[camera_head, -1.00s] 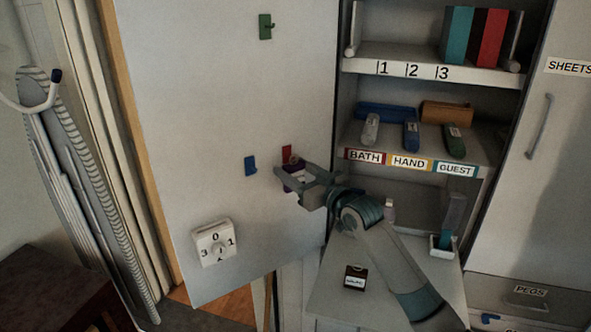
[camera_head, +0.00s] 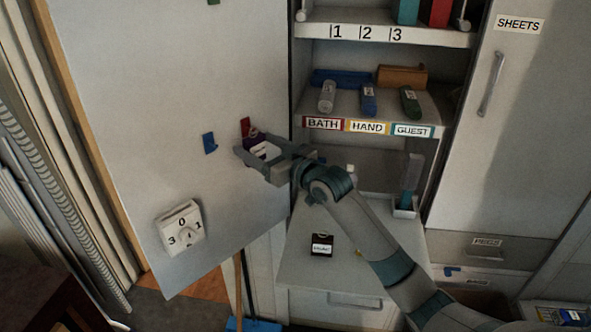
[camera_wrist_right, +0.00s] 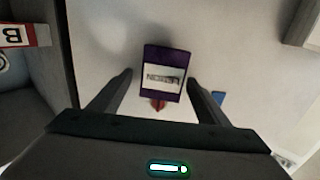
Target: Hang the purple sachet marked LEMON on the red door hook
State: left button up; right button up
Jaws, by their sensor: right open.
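The purple sachet (camera_head: 261,149) is against the door, just below the red door hook (camera_head: 245,126). In the right wrist view the sachet (camera_wrist_right: 166,58) shows a white label reading LEMON, upside down in the picture. The red hook (camera_wrist_right: 158,105) shows at the sachet's top edge, so it appears to hang there; the loop's seating on the hook is not clear. My right gripper (camera_head: 252,144) is open, with one finger on each side of the sachet; in the wrist view gaps show between the fingers (camera_wrist_right: 160,76) and the sachet. My left gripper is not in view.
A dark labelled sachet (camera_head: 321,245) lies on the counter (camera_head: 300,268). Shelves with rolled towels (camera_head: 368,98) stand to the right.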

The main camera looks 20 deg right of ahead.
jog(key=b+v, duration=0.4)
jog(key=v, duration=1.1)
jog(key=shift+s+a+r, duration=0.25)
jog(key=shift+s+r, duration=0.05)
jog(key=shift+s, duration=0.15)
jog(key=shift+s+a+f, duration=0.1)
